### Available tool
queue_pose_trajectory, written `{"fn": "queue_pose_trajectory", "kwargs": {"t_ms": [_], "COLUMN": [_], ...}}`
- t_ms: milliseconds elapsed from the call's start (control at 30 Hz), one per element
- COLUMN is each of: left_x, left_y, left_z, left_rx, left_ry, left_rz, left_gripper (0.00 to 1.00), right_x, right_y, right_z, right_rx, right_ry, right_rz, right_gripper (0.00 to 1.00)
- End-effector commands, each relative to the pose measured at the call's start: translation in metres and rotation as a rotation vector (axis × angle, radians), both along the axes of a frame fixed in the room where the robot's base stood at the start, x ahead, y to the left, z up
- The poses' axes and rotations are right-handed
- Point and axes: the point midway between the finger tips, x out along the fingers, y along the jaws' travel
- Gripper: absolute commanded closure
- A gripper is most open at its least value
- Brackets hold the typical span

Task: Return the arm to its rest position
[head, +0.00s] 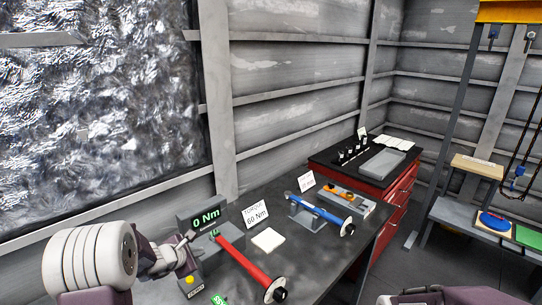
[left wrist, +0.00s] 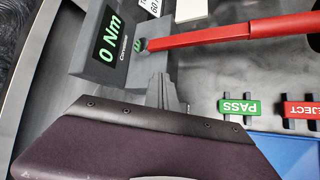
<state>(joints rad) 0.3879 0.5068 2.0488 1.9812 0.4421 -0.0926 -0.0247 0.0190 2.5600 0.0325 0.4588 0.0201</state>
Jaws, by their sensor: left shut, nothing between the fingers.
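My left arm comes in from the left in the head view, and its gripper (head: 187,238) is shut and empty beside the torque tester (head: 205,219), whose display reads 0 Nm. In the left wrist view the shut fingers (left wrist: 166,82) point toward the tester (left wrist: 108,40), over the dark bench. The red torque wrench (head: 245,258) sits with one end at the tester and its handle toward the bench's front. It also shows in the left wrist view (left wrist: 220,36), apart from the fingers. Part of my right arm shows at the bottom right; its gripper is out of frame.
A green PASS tag (left wrist: 239,107) and a red REJECT tag (left wrist: 300,109) lie near the wrench. A "Torque 60 Nm" card (head: 256,214), a white pad (head: 268,240) and a blue wrench (head: 320,213) stand further right. A red cabinet (head: 400,195) is beyond.

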Motion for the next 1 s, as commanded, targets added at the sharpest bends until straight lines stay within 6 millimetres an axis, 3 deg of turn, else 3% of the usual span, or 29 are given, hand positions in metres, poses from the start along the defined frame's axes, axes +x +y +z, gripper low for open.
{"fn": "queue_pose_trajectory", "kwargs": {"t_ms": [33,133,200,300,433,500,600,733,1000], "left_x": [-0.002,-0.034,-0.071,-0.13,-0.203,-0.23,-0.255,-0.265,-0.265], "left_y": [-0.035,-0.105,-0.142,-0.171,-0.167,-0.151,-0.126,-0.109,-0.106], "left_z": [0.016,0.028,0.026,0.015,-0.006,-0.017,-0.028,-0.034,-0.034], "left_rx": [0.034,0.173,0.298,0.489,0.748,0.86,0.967,1.039,1.05], "left_ry": [-0.017,-0.008,0.014,0.052,0.119,0.162,0.224,0.263,0.269], "left_rz": [-0.101,-0.409,-0.655,-1.002,-1.427,-1.606,-1.791,-1.911,-1.919], "left_gripper": [1.0,1.0,1.0,1.0,1.0,1.0,1.0,1.0,1.0], "right_x": [0.0,0.0,0.0,0.0,0.0,0.0,0.0,0.0,0.0], "right_y": [0.0,0.0,0.0,0.0,0.0,0.0,0.0,0.0,0.0], "right_z": [0.0,0.0,0.0,0.0,0.0,0.0,0.0,0.0,0.0], "right_rx": [0.0,0.0,0.0,0.0,0.0,0.0,0.0,0.0,0.0], "right_ry": [0.0,0.0,0.0,0.0,0.0,0.0,0.0,0.0,0.0], "right_rz": [0.0,0.0,0.0,0.0,0.0,0.0,0.0,0.0,0.0], "right_gripper": [0.39,0.39,0.39,0.39,0.39,0.39,0.39,0.39,0.39]}}
